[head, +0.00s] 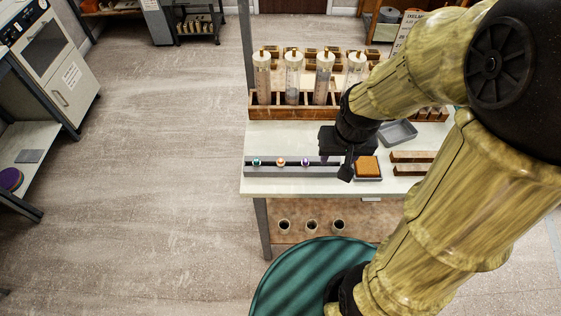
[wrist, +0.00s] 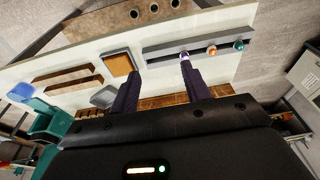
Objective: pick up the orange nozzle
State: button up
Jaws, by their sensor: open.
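The orange nozzle (head: 281,162) sits in the middle of a grey rack on the white table, between a teal-green nozzle (head: 257,162) and a purple nozzle (head: 305,162). In the wrist view the orange nozzle (wrist: 212,50) lies right of the purple nozzle (wrist: 184,54); the green one (wrist: 238,45) is farther right. My gripper (head: 337,169) is above the table, right of the rack's nozzles. In the wrist view my gripper (wrist: 158,70) is open with nothing held. Its right finger tip appears close to the purple nozzle; whether they touch I cannot tell.
An orange-brown sponge in a tray (head: 367,167) lies right of the gripper. A wooden rack with several clear cylinders (head: 293,78) stands behind. A grey tray (head: 398,132) and wooden bars (head: 412,157) are to the right. Cups (head: 311,226) sit on the lower shelf.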

jog(key=w+a+r+m+g+p, duration=0.1)
jog(key=w+a+m+g+p, duration=0.1)
jog(key=w+a, duration=0.8)
jog(key=shift+a, duration=1.15)
jog(key=shift+r, duration=0.15)
jog(key=p, duration=0.2)
send_over(282, 162)
notch_tip(282, 162, down, 12)
jog(key=shift+s+f, duration=0.1)
jog(key=shift+f, duration=0.05)
jog(key=shift+f+p, duration=0.1)
jog(key=shift+p, duration=0.2)
